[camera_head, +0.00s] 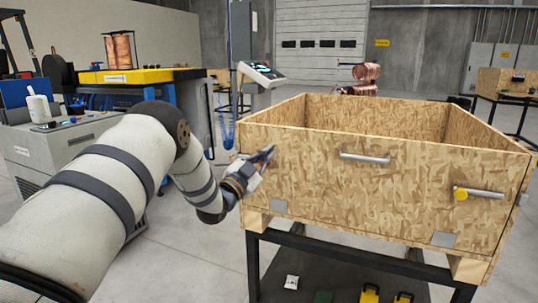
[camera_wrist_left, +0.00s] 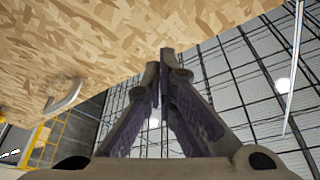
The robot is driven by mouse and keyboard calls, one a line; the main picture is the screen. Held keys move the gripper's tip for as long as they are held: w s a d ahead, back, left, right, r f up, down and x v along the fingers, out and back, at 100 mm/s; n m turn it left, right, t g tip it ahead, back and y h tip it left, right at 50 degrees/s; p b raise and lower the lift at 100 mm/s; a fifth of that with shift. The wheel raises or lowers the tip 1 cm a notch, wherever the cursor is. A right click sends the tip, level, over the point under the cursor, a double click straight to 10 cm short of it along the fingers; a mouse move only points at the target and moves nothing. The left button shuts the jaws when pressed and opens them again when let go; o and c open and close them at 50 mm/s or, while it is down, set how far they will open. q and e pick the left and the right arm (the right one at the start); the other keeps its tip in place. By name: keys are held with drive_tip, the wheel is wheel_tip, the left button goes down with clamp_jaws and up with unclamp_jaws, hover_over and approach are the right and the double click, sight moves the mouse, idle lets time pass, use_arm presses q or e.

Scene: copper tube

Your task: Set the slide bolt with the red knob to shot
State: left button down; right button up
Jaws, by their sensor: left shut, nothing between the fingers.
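The slide bolt with the red knob does not show in either view; part of the crate's left front is hidden behind my left gripper. The wooden chipboard crate (camera_head: 330,190) stands on a dark frame. My left gripper (camera_head: 268,152) is at the left end of the crate's front wall, shut and empty. In the left wrist view its fingertips (camera_wrist_left: 165,58) meet near the chipboard face (camera_wrist_left: 100,40); I cannot tell whether they touch it. My right gripper is not in view.
A metal bar handle (camera_head: 365,158) is on the middle of the crate front. A bolt with a yellow knob (camera_head: 461,194) is at its right. A grey cabinet (camera_head: 60,150) stands at the left.

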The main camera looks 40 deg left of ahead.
use_arm(q)
drive_tip(key=v, duration=0.7)
drive_tip(key=shift+a+f+p, duration=0.2)
drive_tip(key=shift+p, duration=0.15)
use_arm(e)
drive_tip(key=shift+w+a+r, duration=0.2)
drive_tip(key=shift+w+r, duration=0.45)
use_arm(q)
drive_tip(key=shift+w, duration=0.1)
